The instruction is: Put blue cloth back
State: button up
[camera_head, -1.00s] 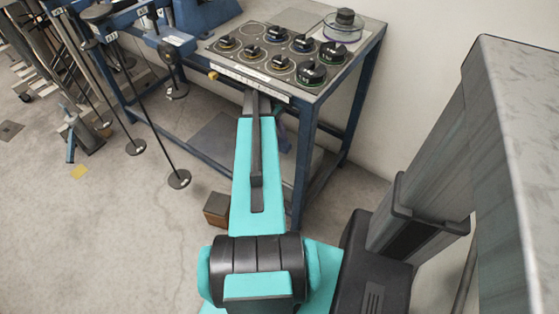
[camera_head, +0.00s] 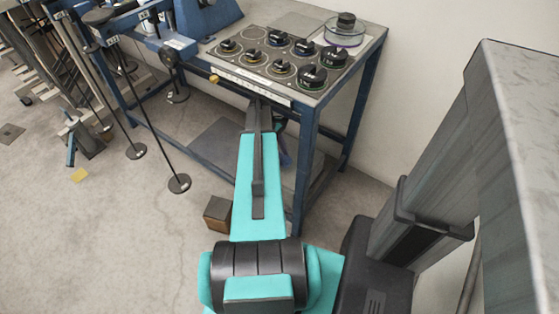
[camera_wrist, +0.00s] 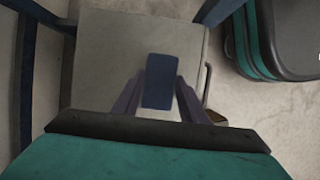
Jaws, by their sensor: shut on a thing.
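In the wrist view, a small dark blue folded block, which looks like the blue cloth (camera_wrist: 160,80), sits between the two fingers of my gripper (camera_wrist: 158,95). The gripper is shut on it. A flat grey shelf (camera_wrist: 100,62) lies behind the cloth; I cannot tell whether the cloth touches it. In the head view my arm reaches under the front edge of the blue-framed table (camera_head: 305,165). The gripper is mostly hidden there behind my own arm and the table edge.
The tabletop carries several black-knobbed weights (camera_head: 282,67) and a clear round container (camera_head: 345,33). A table leg stands close to the right of my arm. A brown box (camera_head: 217,213) is on the floor to its left. Black rods with round feet (camera_head: 179,183) stand further left.

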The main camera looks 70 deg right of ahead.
jog(key=shift+f, duration=1.55)
jog(key=shift+f, duration=0.1)
jog(key=o, duration=0.9)
jog(key=shift+v, duration=3.9)
